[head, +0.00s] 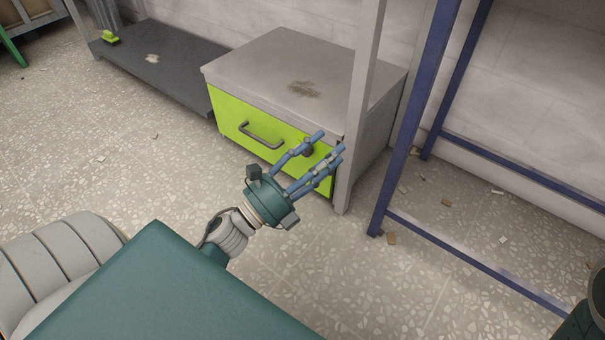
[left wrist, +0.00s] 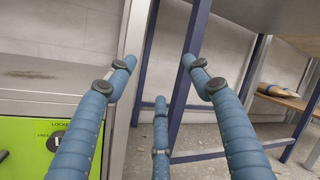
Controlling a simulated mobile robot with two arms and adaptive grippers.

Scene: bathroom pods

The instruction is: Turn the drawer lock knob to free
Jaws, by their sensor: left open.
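The drawer unit has a lime-green front (head: 228,120) with a grey bar handle (head: 261,135). In the left wrist view, the lock knob (left wrist: 55,141) is a dark round shape with a pale mark at the lower left, partly hidden behind a finger. A label (left wrist: 58,122) around it reads LOCKED and FREE. My left gripper (head: 331,143) is open, its blue fingers spread in front of the right part of the drawer front. In the left wrist view, the open fingers (left wrist: 160,68) point past the drawer's right side, with nothing between them. My right gripper is not in view.
A grey post (head: 358,110) stands close by the unit's right front corner. A blue metal frame (head: 412,120) stands further right. A low dark platform (head: 165,62) lies left of the unit. The speckled floor (head: 130,165) in front is mostly clear, with small debris.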

